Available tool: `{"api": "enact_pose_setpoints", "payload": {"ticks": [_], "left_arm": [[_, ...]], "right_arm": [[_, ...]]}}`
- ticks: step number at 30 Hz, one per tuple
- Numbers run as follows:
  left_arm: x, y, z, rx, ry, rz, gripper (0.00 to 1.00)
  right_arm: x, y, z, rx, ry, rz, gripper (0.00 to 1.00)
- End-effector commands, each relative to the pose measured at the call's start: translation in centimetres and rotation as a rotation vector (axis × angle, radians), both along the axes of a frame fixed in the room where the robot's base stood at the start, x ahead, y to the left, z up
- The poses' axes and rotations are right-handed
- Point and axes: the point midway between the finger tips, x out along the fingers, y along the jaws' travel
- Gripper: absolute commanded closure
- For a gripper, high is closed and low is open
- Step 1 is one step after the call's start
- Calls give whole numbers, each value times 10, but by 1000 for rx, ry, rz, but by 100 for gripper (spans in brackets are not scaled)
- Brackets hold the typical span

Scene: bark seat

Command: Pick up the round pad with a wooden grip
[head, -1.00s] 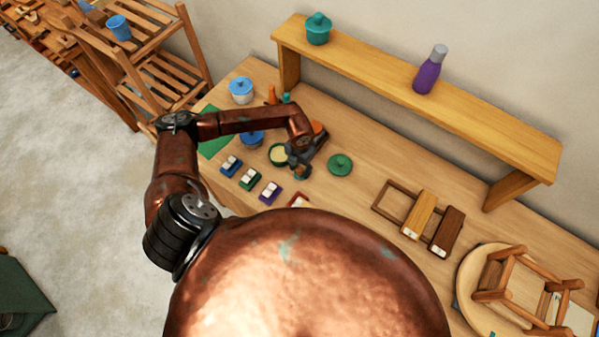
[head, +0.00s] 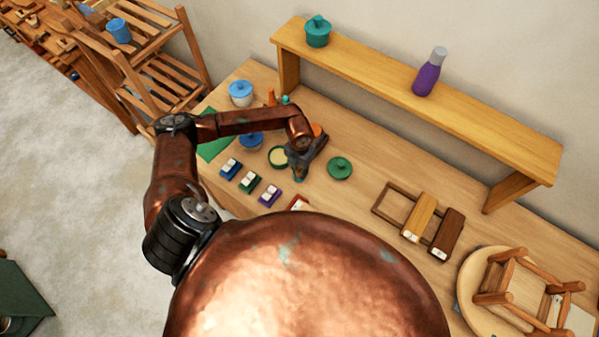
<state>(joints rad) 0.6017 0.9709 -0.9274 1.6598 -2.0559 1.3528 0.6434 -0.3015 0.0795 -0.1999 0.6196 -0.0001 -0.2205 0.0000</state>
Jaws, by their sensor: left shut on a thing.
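My left gripper (head: 299,176) reaches down over the table, just right of a green round dish with a cream inside (head: 278,157). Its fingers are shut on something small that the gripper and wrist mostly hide. I cannot make out a wooden grip or the outline of a round pad there. A round green lid with a knob (head: 340,168) lies on the table to the right, apart from the gripper. My right gripper is not in view.
Several small coloured blocks with white tops (head: 249,181) lie in a row left of the gripper. A blue-lidded pot (head: 241,93) stands behind. A wooden frame (head: 391,204) and an upturned stool (head: 520,290) are at right. A raised shelf (head: 420,97) runs along the back.

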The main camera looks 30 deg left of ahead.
Motion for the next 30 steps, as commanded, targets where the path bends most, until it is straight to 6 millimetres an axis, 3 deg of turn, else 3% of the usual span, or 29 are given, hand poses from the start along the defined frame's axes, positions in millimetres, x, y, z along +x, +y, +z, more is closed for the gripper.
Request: {"api": "enact_pose_setpoints", "payload": {"ticks": [5,13,21,30], "left_arm": [[2,1,23,2,-5,-1,100],[-48,-17,84,2,-4,-6,100],[-105,-38,110,0,-2,-5,100],[-131,-47,123,1,-1,-1,100]], "right_arm": [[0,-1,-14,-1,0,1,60],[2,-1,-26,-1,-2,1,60],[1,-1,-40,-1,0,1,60],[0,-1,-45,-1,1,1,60]]}}
